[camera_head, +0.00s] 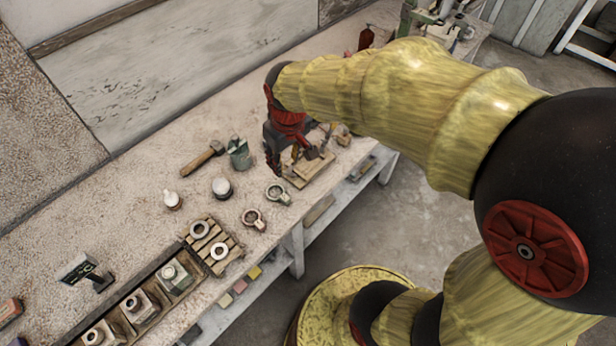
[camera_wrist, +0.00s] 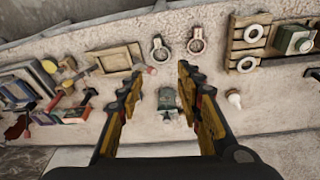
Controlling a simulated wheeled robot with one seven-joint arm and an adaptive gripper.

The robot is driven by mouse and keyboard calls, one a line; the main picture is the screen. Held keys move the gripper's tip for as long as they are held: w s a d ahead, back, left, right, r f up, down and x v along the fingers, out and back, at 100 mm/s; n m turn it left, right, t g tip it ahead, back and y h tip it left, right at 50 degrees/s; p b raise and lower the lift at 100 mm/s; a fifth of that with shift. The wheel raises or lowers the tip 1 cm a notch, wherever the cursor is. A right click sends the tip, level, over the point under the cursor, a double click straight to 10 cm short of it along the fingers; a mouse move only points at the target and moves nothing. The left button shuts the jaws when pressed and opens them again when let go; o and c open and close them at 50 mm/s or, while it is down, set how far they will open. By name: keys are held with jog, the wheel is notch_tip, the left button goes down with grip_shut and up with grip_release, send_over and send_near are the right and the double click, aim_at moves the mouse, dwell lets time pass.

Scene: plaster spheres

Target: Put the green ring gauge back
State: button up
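The green ring gauge (camera_head: 277,194) lies on the bench, a ring with a short handle. It also shows in the wrist view (camera_wrist: 159,50), beyond the gap between my fingers. A similar brownish ring gauge (camera_head: 254,218) lies beside it, and shows to its right in the wrist view (camera_wrist: 196,42). My gripper (camera_head: 291,160) is above the bench near a small wooden board (camera_head: 309,169), apart from the green ring gauge. In the wrist view its two fingers (camera_wrist: 158,80) are spread wide with nothing held between them.
A slatted wooden rack (camera_head: 228,262) bears two pale rings. A long tray (camera_head: 150,322) holds several block-shaped parts. A hammer (camera_head: 203,157), a green container (camera_head: 239,153) and two white-topped jars stand or lie farther back. Bare bench lies around the ring gauges.

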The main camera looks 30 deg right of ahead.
jog(key=s+a+r+m+t, duration=0.1)
jog(key=s+r+m+t, duration=0.1)
jog(key=s+r, duration=0.8)
jog(key=s+t, duration=0.1)
jog(key=s, duration=0.3)
jog(key=shift+s+r, duration=0.3)
jog(key=shift+r, duration=0.1)
jog(key=shift+f, duration=0.1)
notch_tip(320, 180, down, 5)
jog(key=b, duration=0.5)
jog(key=shift+f, duration=0.1)
